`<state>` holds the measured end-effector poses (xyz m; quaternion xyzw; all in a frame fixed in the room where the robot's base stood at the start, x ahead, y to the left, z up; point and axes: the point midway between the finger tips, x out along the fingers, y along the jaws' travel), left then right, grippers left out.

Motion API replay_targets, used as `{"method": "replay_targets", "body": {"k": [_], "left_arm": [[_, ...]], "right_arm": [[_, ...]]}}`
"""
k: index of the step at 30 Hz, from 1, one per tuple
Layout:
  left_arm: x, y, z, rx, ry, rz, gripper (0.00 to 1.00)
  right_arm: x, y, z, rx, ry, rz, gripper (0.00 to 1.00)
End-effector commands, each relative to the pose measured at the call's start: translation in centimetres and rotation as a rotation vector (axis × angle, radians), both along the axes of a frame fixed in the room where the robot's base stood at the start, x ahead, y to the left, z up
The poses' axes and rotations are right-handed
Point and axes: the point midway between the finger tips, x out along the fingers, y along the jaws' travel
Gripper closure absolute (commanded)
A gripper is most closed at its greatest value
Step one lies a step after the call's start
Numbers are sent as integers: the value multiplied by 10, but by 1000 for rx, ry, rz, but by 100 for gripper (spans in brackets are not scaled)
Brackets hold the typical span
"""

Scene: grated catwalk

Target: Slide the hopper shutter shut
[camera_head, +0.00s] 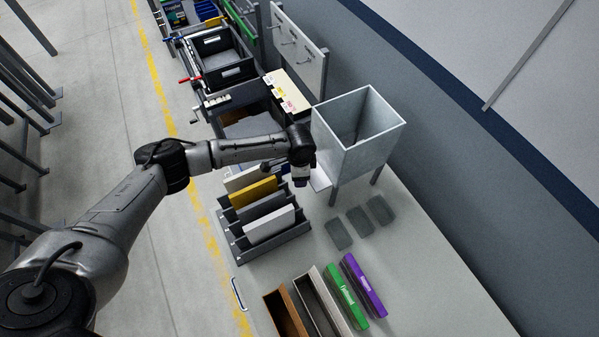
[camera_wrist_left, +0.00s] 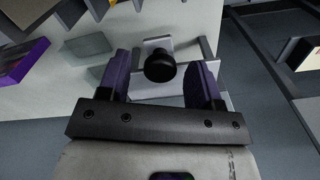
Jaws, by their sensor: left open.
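The hopper (camera_head: 352,128) is an open-topped grey metal box on legs at the middle right of the head view. A pale plate, the shutter (camera_head: 320,181), sticks out low on its left side. In the left wrist view the shutter (camera_wrist_left: 157,44) carries a round black knob (camera_wrist_left: 160,66). My left gripper (camera_head: 300,178) is beside the hopper, over the shutter's outer end. In the wrist view my left gripper (camera_wrist_left: 161,72) is open, with one dark finger on each side of the knob and gaps visible between. The arm hides part of the shutter in the head view.
A rack with upright yellow, grey and white panels (camera_head: 268,226) stands just below my left gripper. Grey trays (camera_head: 358,220) lie in front of the hopper. Green (camera_head: 346,297) and purple (camera_head: 364,286) long boxes lie nearer. A bin workstation (camera_head: 240,125) stands behind.

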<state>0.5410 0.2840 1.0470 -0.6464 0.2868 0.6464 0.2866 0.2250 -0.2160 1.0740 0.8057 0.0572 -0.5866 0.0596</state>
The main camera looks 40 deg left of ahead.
Motion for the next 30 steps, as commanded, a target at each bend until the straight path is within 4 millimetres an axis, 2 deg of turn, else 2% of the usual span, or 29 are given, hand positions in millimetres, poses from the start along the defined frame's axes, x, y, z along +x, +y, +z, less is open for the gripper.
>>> {"method": "replay_targets", "body": {"k": [5,8,21,30], "left_arm": [[0,0,9,0,-1,0,41],[0,0,23,-1,-1,-1,41],[0,0,106,0,-1,0,41],[0,0,134,0,0,0,41]], "right_arm": [[0,0,0,0,0,0,57],[0,0,-1,-1,0,1,57],[0,-3,-7,-11,-1,7,57],[0,-2,-9,-8,-1,6,57]]}}
